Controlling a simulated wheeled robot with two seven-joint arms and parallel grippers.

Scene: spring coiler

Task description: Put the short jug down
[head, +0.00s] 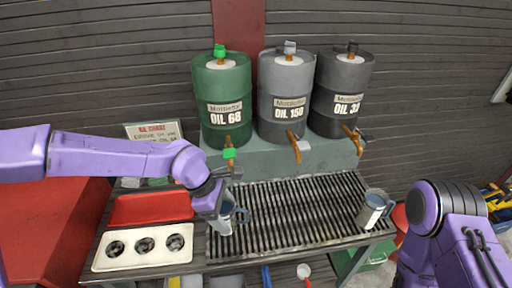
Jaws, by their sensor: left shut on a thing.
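My left gripper (224,200) is shut on a small grey-blue jug, which I take to be the short jug (222,226). The jug is upright, with its handle to the right, at the left end of the slatted grate (300,215), below the green drum's tap. My gripper hides its upper part. I cannot tell whether its base touches the grate. A second jug (374,209) with a pale label stands at the grate's right end. My right arm comes in at the lower right, but its gripper is out of view.
Green (222,128), light grey (286,122) and dark grey (341,125) oil drums stand on a ledge behind the grate, with taps over it. A red tray (150,208) and a cream tray with three dark round holes (143,262) lie left. The grate's middle is clear.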

